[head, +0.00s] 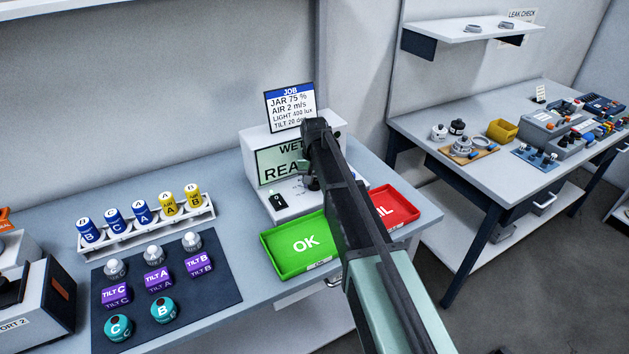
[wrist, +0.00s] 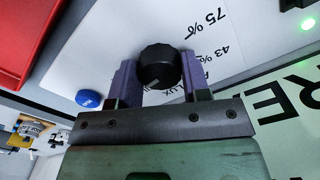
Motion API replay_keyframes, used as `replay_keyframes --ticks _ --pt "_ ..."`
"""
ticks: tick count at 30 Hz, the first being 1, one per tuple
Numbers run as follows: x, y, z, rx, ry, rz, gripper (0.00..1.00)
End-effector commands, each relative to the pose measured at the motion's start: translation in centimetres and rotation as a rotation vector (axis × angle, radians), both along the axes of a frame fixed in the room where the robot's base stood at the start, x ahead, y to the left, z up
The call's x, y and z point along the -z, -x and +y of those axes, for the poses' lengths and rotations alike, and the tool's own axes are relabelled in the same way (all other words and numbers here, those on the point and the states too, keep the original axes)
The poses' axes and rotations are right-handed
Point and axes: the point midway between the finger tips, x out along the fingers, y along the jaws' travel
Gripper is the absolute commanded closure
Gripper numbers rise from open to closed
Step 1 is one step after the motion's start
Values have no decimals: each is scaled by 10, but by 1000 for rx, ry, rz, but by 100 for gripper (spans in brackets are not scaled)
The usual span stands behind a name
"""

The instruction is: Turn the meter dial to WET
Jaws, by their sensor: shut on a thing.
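The meter (head: 338,133) is a white box with a pale green screen (head: 270,170); in the head view the screen shows "WE" and "REA", and the rest is hidden behind my arm. The black meter dial (wrist: 158,68) is ribbed and has a light pointer mark. In the wrist view my gripper (wrist: 155,78) has its two purple fingers on either side of the dial, shut on it. The head view also shows my gripper (head: 311,178) at the meter's front, where my arm mostly hides the dial.
A green OK tray (head: 284,262) and a red tray (head: 408,204) lie before the meter, with my arm above them. A blue button (wrist: 88,98) sits beside the dial. A rack of bottles (head: 150,235) and a dark mat (head: 220,292) with several sensors stand left.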

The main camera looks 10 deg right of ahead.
Motion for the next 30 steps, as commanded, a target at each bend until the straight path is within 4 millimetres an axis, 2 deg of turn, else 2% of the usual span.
replay_keyframes --ticks 12,30 --pt "0 0 0 231 0 1 80" --pt "0 0 0 274 0 1 80"
